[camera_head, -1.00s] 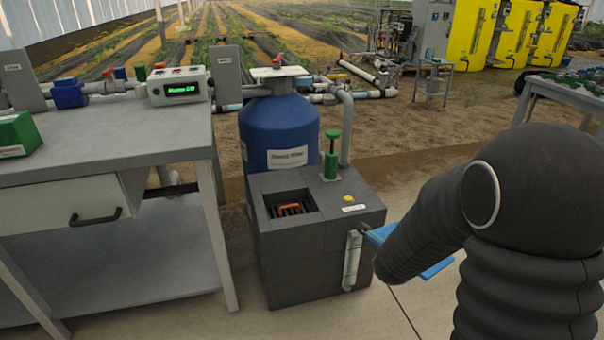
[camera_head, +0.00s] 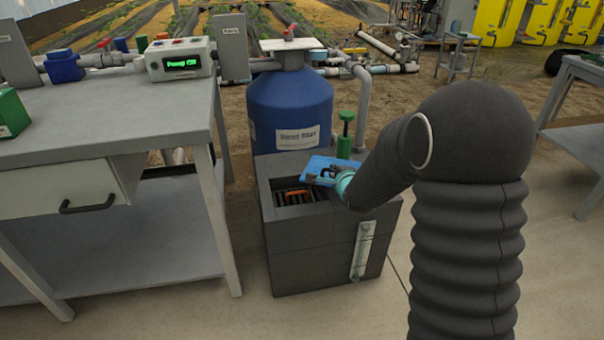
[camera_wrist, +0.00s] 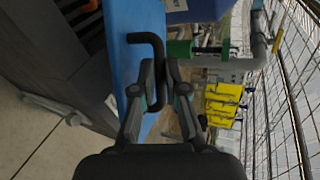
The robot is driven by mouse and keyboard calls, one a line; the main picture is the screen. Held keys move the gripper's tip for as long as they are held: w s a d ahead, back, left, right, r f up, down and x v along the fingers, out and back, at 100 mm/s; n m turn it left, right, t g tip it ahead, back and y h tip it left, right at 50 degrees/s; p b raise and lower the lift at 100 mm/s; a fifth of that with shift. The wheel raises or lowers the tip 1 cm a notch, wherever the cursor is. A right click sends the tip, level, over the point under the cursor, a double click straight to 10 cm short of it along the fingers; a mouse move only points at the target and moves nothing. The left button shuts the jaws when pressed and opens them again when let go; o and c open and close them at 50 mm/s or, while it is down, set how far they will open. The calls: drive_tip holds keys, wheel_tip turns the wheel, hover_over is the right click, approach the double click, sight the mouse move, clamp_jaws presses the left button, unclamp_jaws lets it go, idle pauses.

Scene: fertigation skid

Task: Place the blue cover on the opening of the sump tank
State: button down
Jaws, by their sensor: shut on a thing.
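The blue cover (camera_head: 325,166) is a flat panel with a black bent handle (camera_wrist: 158,62), seen clearly in the wrist view. My gripper (camera_head: 332,176) is shut on the handle; it also shows in the wrist view (camera_wrist: 160,85). The cover (camera_wrist: 132,50) is held above the right back part of the grey sump tank (camera_head: 325,244), tilted. The tank's square opening (camera_head: 285,208) is partly visible to the left of the gripper, with an orange item (camera_head: 297,191) and dark ribs inside. Whether the cover touches the tank cannot be told.
A green-handled valve (camera_head: 345,135) stands at the tank's back, close to the cover. A blue filter vessel (camera_head: 290,108) stands behind. A grey workbench (camera_head: 110,130) is at the left. Open floor lies right of the tank.

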sight(303, 179)
drive_tip(key=a+n+y, duration=0.1)
drive_tip(key=a, duration=0.1)
drive_tip(key=a+n+y, duration=0.2)
drive_tip(key=a, duration=0.1)
drive_tip(key=w+a+f+n+g+y, duration=0.1)
drive_tip(key=a+n+y, duration=0.1)
drive_tip(key=a, duration=0.1)
drive_tip(key=shift+a, duration=0.1)
drive_tip(key=shift+a+f+n+g+y, duration=0.2)
drive_tip(key=shift+a+n+g+y, duration=0.1)
drive_tip(key=shift+a+n+y, duration=0.25)
wheel_tip(303, 179, down, 7)
drive_tip(key=b, duration=0.8)
drive_tip(key=shift+r, duration=0.1)
drive_tip(key=c, duration=1.1)
unclamp_jaws()
drive_tip(key=shift+c, duration=0.2)
drive_tip(key=shift+s, duration=0.1)
drive_tip(key=v, duration=1.2)
